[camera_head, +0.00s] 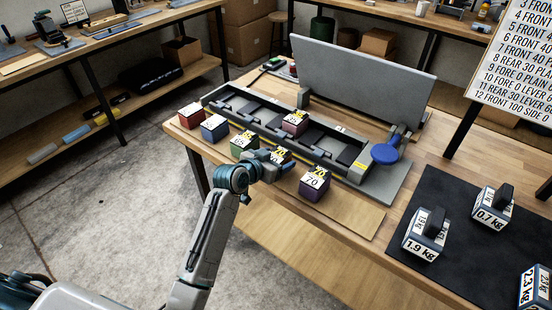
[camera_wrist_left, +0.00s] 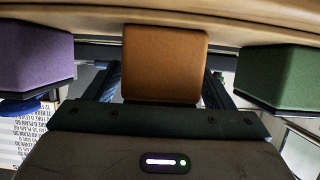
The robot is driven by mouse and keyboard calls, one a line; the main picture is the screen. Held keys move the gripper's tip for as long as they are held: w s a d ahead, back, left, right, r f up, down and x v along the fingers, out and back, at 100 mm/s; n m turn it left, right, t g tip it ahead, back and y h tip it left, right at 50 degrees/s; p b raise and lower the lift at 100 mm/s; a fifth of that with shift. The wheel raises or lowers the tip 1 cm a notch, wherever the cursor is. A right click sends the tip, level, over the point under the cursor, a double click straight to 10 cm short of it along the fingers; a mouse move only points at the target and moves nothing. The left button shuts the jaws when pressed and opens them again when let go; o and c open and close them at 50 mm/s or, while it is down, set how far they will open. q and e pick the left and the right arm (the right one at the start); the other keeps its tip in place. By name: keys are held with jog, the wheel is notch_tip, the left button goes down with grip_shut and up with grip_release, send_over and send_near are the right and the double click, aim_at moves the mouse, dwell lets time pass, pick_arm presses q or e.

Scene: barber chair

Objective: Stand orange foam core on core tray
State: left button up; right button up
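The orange foam core (camera_wrist_left: 165,62) is between the two fingers of my left gripper (camera_wrist_left: 165,85) in the wrist view; whether the fingers press on it is unclear. In the head view, my left gripper (camera_head: 272,163) hides most of this core, at the table's front edge. The long dark core tray (camera_head: 350,168) lies just behind, with several compartments. One dark pink core (camera_head: 295,121) stands in it. The green core (camera_head: 243,145) is left of the gripper and the purple core (camera_head: 314,184) right of it. My right gripper is out of view.
A red core (camera_head: 191,114) and a blue core (camera_head: 214,128) stand further left along the front edge. A grey upright panel (camera_head: 362,83) rises behind the tray, with a blue round paddle (camera_head: 385,153) near its right end. Labelled weights (camera_head: 426,236) sit on a black mat (camera_head: 435,195).

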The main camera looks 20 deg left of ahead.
pick_arm(q)
jog(key=shift+r, duration=0.15)
jog(key=b+v, duration=0.1)
jog(key=v, duration=1.1)
dwell(1.1)
